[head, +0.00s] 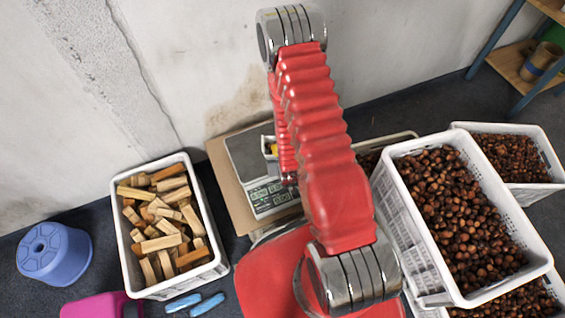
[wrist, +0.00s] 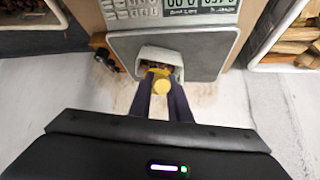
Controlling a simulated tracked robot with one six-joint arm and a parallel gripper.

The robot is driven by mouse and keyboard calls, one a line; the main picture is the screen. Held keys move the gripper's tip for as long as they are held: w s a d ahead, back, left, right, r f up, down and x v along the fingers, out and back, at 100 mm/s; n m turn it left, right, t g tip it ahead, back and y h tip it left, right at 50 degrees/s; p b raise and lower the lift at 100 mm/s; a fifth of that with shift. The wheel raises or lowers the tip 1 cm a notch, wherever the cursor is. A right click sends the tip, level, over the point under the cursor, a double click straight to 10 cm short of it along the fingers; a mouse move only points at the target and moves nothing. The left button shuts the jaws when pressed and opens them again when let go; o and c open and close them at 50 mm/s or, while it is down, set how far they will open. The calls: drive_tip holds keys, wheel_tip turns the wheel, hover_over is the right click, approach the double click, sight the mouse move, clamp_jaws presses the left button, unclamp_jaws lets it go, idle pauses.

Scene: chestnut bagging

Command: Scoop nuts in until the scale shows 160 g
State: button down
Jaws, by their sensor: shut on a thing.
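The scale (head: 247,158) stands on a brown board by the wall. Its grey plate (wrist: 205,52) and keypad also show in the wrist view, with a lit display (wrist: 200,5) whose digits I cannot read for certain. My gripper (wrist: 162,80) is over the plate, shut on a yellow handle (wrist: 160,73). A pale, hollow piece (wrist: 162,53), seemingly the scoop's pan, adjoins the handle; I cannot tell whether it touches the plate. My arm hides most of this in the head view. Brown nuts fill a white crate (head: 397,205) at the right. I cannot make out a bag.
More nut crates stand behind (head: 548,150) and below that crate. A white crate of wood blocks (head: 121,225) stands left of the scale. A blue stool (head: 53,257) and a pink object (head: 98,304) are at lower left. A shelf is at upper right.

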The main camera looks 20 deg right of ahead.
drive_tip(key=shift+w+d+r+g, duration=0.25)
drive_tip(key=shift+w+r+g, duration=0.65)
drive_tip(key=shift+r, duration=0.2)
drive_tip(key=shift+s+f, duration=0.1)
drive_tip(key=shift+s+a+f+t, duration=0.25)
drive_tip(key=shift+s+f+t, duration=0.65)
drive_tip(key=shift+f, duration=0.15)
drive_tip(key=shift+s+a+f+t+h, duration=0.1)
drive_tip(key=shift+s+f+t+h, duration=0.25)
drive_tip(key=shift+f+t, duration=0.4)
drive_tip(key=shift+s+a+f+t+h, duration=0.15)
drive_tip(key=shift+s+f+t, duration=0.3)
drive_tip(key=shift+t, duration=0.45)
drive_tip(key=shift+s+a+f+t+h, duration=0.1)
drive_tip(key=shift+s+f+t+h, duration=0.1)
drive_tip(key=shift+s+f+t, duration=0.4)
drive_tip(key=shift+w+t, duration=0.15)
drive_tip(key=shift+t, duration=0.4)
drive_tip(key=shift+r, duration=0.15)
